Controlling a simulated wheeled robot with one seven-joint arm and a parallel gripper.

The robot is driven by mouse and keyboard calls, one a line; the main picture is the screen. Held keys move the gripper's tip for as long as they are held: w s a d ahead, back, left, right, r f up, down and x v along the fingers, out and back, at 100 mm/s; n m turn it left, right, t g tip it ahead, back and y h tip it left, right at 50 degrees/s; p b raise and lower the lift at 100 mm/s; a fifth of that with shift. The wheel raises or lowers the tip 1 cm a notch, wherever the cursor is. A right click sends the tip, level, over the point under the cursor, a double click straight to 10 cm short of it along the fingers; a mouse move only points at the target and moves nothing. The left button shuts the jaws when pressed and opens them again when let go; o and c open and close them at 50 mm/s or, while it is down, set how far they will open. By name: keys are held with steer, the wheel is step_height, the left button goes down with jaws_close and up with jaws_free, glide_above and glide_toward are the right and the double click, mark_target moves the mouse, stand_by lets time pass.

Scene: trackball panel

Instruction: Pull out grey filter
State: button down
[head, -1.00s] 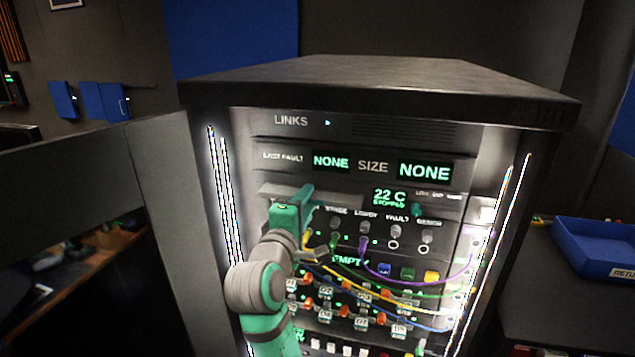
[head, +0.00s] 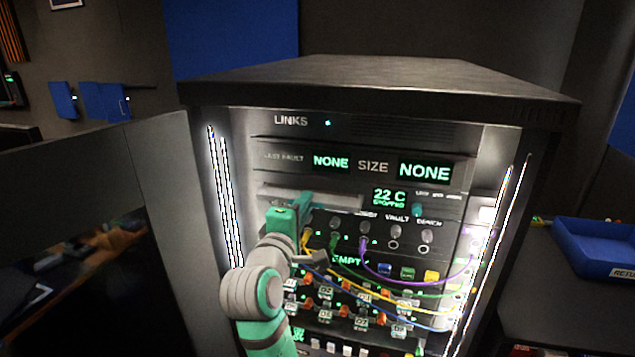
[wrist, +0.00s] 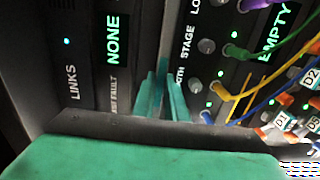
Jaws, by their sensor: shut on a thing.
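The grey filter (head: 335,199) is a wide, flat grey bar in the rack front, below the NONE displays and left of the 22 C display. In the wrist view the grey filter (wrist: 178,40) is a pale strip running up from between the fingers. My gripper (head: 304,203) is at the filter's lower front, shut on it. In the wrist view my gripper (wrist: 161,92) shows its two teal fingers close together on the strip. My arm hides part of the filter's lower edge, and I cannot tell how far it stands out.
Below the filter is a row of knobs (head: 396,232) and plugs with purple (head: 420,281), green, yellow and blue cables close to my arm. A blue tray (head: 597,250) sits on the bench at right. An open cabinet door (head: 150,200) stands at left.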

steer(key=v, duration=0.7)
stand_by(1.0)
stand_by(0.3)
steer(key=v, duration=0.7)
steer(key=shift+s, duration=0.4)
stand_by(0.9)
steer(key=shift+a, duration=0.15)
